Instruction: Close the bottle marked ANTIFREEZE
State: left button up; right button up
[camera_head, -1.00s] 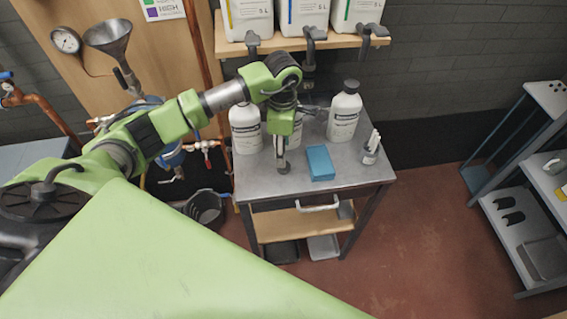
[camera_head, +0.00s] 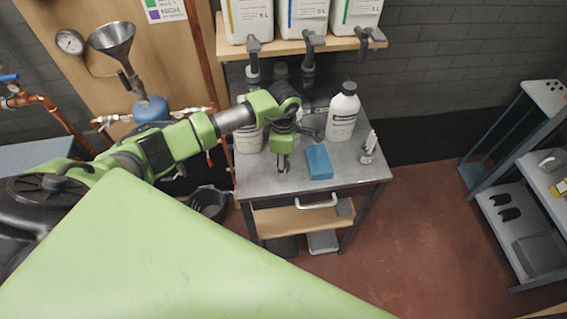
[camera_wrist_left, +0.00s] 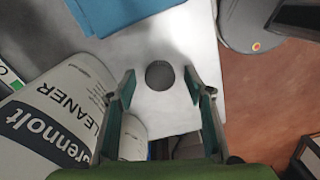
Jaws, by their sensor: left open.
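A dark round cap (camera_wrist_left: 160,75) lies on the grey table top (camera_head: 350,179). My left gripper (camera_wrist_left: 158,84) is open above it, with the cap between its fingertips in the wrist view and not gripped. In the head view this gripper (camera_head: 283,167) points down near the table's front left; its fingers hide the cap there. White bottles stand behind: one at right (camera_head: 343,113) with a dark cap, one at left (camera_head: 248,139) partly behind my arm. A bottle in the left wrist view (camera_wrist_left: 62,112) reads CLEANER. I cannot read ANTIFREEZE on any bottle. My right gripper is not in view.
A blue block (camera_head: 319,161) and a small bottle (camera_head: 368,149) sit right of the gripper. A shelf (camera_head: 290,48) with several canisters and taps overhangs the table's back. A grey rack (camera_head: 525,215) stands far right, with open red floor between.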

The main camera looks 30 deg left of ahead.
pick_arm(q)
jog(key=c, duration=0.8)
jog(key=shift+o, duration=0.2)
jog(key=shift+r+b, duration=0.4)
jog(key=shift+b, duration=0.05)
notch_tip(320, 180, up, 2)
jog(key=shift+r+b, duration=0.15)
jog(key=shift+b, duration=0.85)
jog(key=s+d+r+b, duration=0.5)
jog(key=s+r, duration=0.5)
jog(key=s, duration=0.2)
jog(key=shift+s+d, duration=0.2)
jog(key=shift+d, duration=0.6)
